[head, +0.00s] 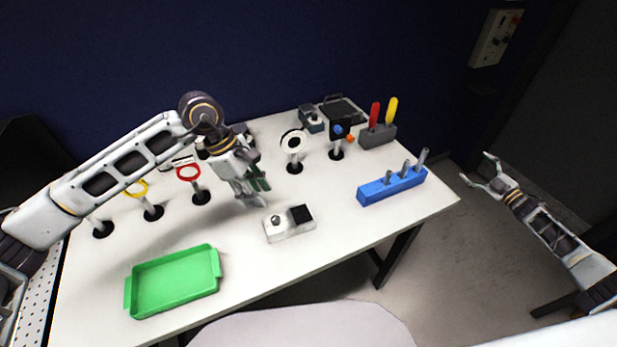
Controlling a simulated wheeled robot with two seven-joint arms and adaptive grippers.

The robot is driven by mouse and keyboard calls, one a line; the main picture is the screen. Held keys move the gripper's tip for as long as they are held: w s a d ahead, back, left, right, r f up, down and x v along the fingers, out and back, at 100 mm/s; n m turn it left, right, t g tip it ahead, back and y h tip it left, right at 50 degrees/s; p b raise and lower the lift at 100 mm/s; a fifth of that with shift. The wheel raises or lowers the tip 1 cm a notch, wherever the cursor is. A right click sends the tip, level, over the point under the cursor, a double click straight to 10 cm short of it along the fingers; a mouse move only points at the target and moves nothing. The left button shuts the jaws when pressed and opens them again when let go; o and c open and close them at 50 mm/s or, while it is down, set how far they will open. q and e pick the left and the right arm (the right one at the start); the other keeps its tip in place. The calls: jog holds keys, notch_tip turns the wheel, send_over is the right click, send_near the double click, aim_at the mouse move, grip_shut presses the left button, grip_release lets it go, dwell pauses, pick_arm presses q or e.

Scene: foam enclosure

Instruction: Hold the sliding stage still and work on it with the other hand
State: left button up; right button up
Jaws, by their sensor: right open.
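The sliding stage (291,231) is a small silver block with a black square plate on its right part and a small round knob on its left part. It sits on the white table near the front edge. My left gripper (261,195) hangs just behind and left of the stage, fingers pointing down, apart from it. A dark green patch shows at its fingers; I cannot tell whether it is gripped or behind them. My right gripper (474,166) is open and empty, beyond the table's right edge.
A green tray (128,294) lies front left. Yellow (136,189), red (188,172) and white (293,142) rings stand on posts. A blue block with grey pegs (393,188) is right of the stage. A grey holder (377,136) with red and yellow handles stands at the back right.

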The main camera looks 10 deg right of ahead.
jog(key=w+a+r+n+g+y, duration=0.1)
jog(key=a+r+n+y, duration=0.15)
jog(key=r, duration=0.65)
jog(key=w+a+r+n+y, duration=0.15)
jog(key=r+n+y, duration=0.25)
jog(key=r, duration=0.4)
jog(key=w+a+r+n+g+y, duration=0.1)
jog(key=a+r+n+g, duration=0.3)
jog(key=a, duration=1.1)
jog(key=w+a+r+n+g+y, duration=0.25)
jog(key=a+g, duration=0.35)
jog(key=a, duration=0.9)
jog(key=w+a+r+n+g+y, duration=0.15)
jog(key=a+n+g, duration=0.25)
jog(key=a, duration=1.1)
jog(key=s+a+f+m+g+h, duration=0.1)
jog(key=s+a+f+g+h, duration=0.25)
jog(key=s+a+h, duration=0.5)
jog(key=s+a+f+m+h, duration=0.2)
jog(key=s+m+h, duration=0.1)
jog(key=s, duration=0.2)
jog(key=s+a+f+m+t+h, duration=0.1)
jog(key=s+a+f+m+h, duration=0.2)
jog(key=s, duration=0.3)
jog(key=shift+s+f+m+h, duration=0.2)
jog(key=shift+m+h, duration=0.5)
jog(key=shift+f, duration=0.15)
